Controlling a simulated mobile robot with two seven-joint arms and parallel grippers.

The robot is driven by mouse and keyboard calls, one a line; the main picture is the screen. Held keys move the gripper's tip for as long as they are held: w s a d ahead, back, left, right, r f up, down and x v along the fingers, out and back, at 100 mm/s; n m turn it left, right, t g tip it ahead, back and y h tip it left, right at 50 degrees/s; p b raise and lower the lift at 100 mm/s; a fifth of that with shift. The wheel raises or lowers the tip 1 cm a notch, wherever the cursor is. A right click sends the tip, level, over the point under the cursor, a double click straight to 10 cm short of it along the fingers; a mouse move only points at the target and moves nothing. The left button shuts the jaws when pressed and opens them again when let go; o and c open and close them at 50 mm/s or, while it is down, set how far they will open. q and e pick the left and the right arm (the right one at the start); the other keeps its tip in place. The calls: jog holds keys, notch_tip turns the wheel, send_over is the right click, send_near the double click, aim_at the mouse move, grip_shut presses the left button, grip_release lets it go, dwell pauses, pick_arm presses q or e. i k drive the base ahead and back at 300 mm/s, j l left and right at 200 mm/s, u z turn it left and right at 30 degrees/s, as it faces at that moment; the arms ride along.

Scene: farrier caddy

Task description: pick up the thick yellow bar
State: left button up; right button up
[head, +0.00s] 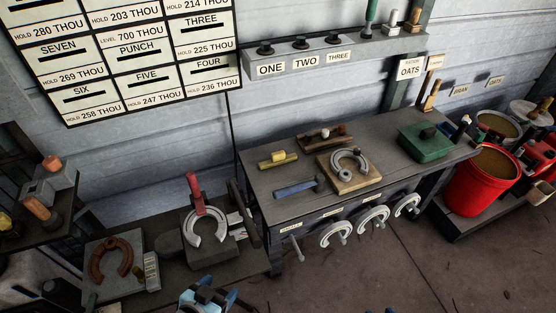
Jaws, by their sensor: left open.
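The thick yellow bar (268,164) lies on the back left of the dark workbench (262,188), with a brighter yellow block on its upper side. My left gripper (207,298) is at the bottom edge, left of centre, with blue-tipped fingers apart and nothing seen between them. It is well in front of the bar and apart from it. Only small blue bits of what looks like my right gripper (379,311) show at the bottom edge; the rest is out of frame.
A blue-handled tool (297,187) lies just in front of the bar. A wooden block with a horseshoe (349,164) and a green box (425,143) are to the right. Horseshoes hang along the bench front. A lower stand (245,262) with a red-handled clamp (195,195) is at left.

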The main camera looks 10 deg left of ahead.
aim_at(278, 158)
jog(key=u, duration=1.05)
jog(key=l, duration=2.65)
jog(key=l+u, duration=0.1)
jog(key=u, duration=0.3)
jog(key=l+u, duration=0.1)
jog(key=u, duration=0.3)
jog(key=i+l+u, duration=0.1)
jog(key=u, duration=0.35)
jog(key=i, duration=0.3)
